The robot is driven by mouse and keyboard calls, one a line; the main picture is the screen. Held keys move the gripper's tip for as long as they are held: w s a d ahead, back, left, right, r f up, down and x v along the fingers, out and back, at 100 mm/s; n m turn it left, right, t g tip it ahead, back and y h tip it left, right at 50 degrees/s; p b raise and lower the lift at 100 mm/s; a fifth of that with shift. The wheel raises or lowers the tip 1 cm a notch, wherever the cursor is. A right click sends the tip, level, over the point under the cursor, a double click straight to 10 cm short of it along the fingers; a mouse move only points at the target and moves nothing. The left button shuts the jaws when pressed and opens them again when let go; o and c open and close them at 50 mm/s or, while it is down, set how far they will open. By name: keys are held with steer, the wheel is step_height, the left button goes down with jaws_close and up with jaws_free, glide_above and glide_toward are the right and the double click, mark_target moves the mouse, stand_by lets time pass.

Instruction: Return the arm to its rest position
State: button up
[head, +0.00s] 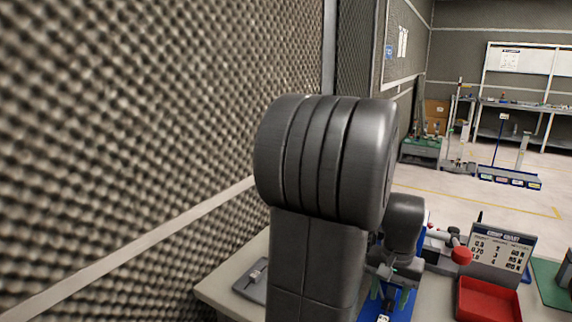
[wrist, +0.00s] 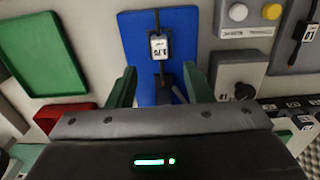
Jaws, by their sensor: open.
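My arm fills the middle of the head view, standing close in front of the foam wall. My gripper (wrist: 160,85) shows in the wrist view with its two green fingers apart and nothing between them. It is above a blue board (wrist: 133,50) that carries a small dark device with a white label (wrist: 158,47). In the head view my gripper (head: 391,294) is partly hidden behind my arm, low over the blue board (head: 372,308).
Foam wall (head: 130,130) is close on the left. The bench (head: 232,290) holds a red tray (head: 488,300), a chart sign (head: 500,253) and a green tray (head: 552,280). The wrist view shows a panel with a yellow button (wrist: 271,11) and a black knob (wrist: 239,90). Open floor (head: 470,205) lies beyond.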

mark_target(383, 319)
step_height(383, 319, down, 6)
steer(key=shift+f, duration=0.1)
stand_by(0.6)
